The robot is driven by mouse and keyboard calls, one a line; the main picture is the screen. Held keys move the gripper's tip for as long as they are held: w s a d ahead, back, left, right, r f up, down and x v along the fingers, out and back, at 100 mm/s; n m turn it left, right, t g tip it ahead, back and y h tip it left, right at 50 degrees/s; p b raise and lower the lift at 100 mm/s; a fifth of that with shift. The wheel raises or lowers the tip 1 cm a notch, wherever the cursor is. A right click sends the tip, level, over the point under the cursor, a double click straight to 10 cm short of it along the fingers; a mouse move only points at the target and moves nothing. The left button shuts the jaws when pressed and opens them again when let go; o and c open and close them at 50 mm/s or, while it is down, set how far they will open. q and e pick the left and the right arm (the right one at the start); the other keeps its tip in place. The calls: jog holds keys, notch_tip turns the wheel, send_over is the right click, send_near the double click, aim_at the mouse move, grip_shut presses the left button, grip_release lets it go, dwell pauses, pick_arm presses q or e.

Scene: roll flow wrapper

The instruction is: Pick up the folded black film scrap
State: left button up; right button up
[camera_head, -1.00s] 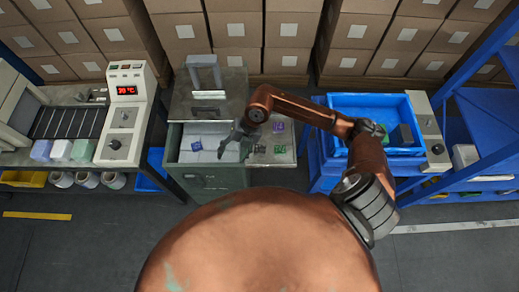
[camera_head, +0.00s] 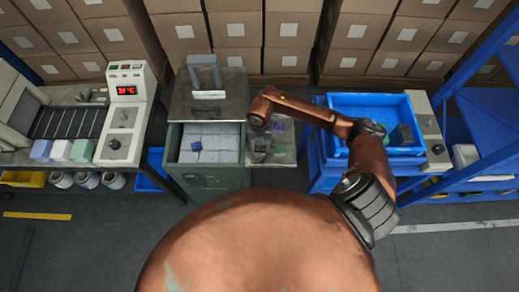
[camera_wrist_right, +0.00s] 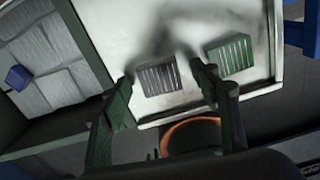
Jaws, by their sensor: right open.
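The folded black film scrap (camera_wrist_right: 160,79) shows in the right wrist view as a dark, ribbed, roughly square piece on a pale metal tray (camera_wrist_right: 142,30). My right gripper (camera_wrist_right: 162,76) is open, with one finger on each side of the scrap in that view. I cannot tell whether the fingers touch it. In the head view my right gripper (camera_head: 259,143) hangs over the tray's left part and largely hides the scrap. My left gripper is not in view.
A green ribbed piece (camera_wrist_right: 231,55) lies just right of the scrap, and a purple one (camera_head: 278,127) lies behind. A blue bin (camera_head: 345,104) stands to the right.

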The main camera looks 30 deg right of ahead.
jog(key=shift+f, duration=0.1)
jog(key=shift+c, duration=0.4)
jog(key=c, duration=0.8)
